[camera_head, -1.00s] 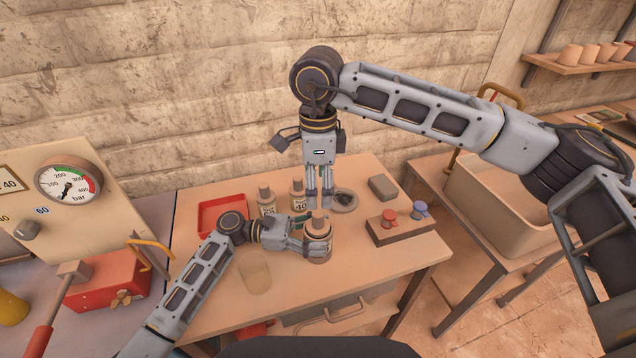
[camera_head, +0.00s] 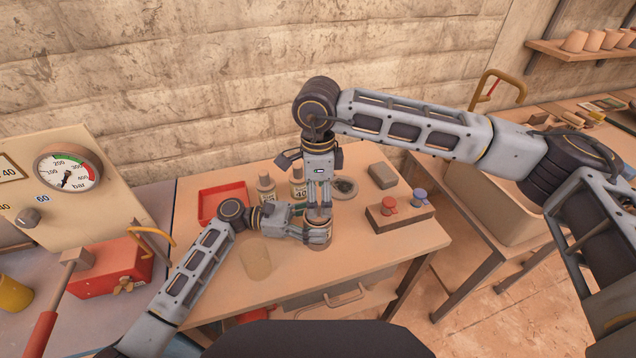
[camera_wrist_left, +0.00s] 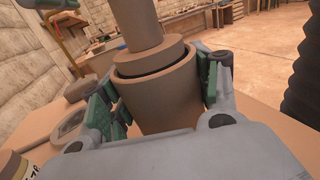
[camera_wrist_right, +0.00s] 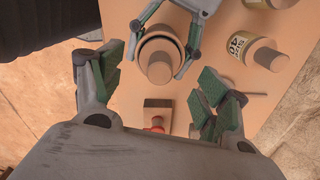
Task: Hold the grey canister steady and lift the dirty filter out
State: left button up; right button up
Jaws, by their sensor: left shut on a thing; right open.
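The canister (camera_head: 319,243) stands upright near the front of the wooden table and looks brownish grey. In the left wrist view my left gripper (camera_wrist_left: 165,95) is shut around the canister wall (camera_wrist_left: 160,104), one padded finger on each side. The filter (camera_wrist_left: 152,58) sits inside the canister, with a thick round stem rising from its wider top. My right gripper (camera_head: 319,212) points down just above the canister, open. In the right wrist view its fingers (camera_wrist_right: 157,88) are spread, with the filter stem (camera_wrist_right: 158,66) beyond the gap between them. The left gripper hides part of the canister in the head view.
Two labelled bottles (camera_head: 298,189) stand close behind the canister, beside a red tray (camera_head: 208,208) and a round dish (camera_head: 345,187). A block with red and blue knobs (camera_head: 399,217) lies to the right. A grey block (camera_head: 382,175) is behind it.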

aim_at(318, 217)
jog(key=shift+f, duration=2.4)
jog(key=shift+r, duration=0.1)
jog(key=c, duration=1.1)
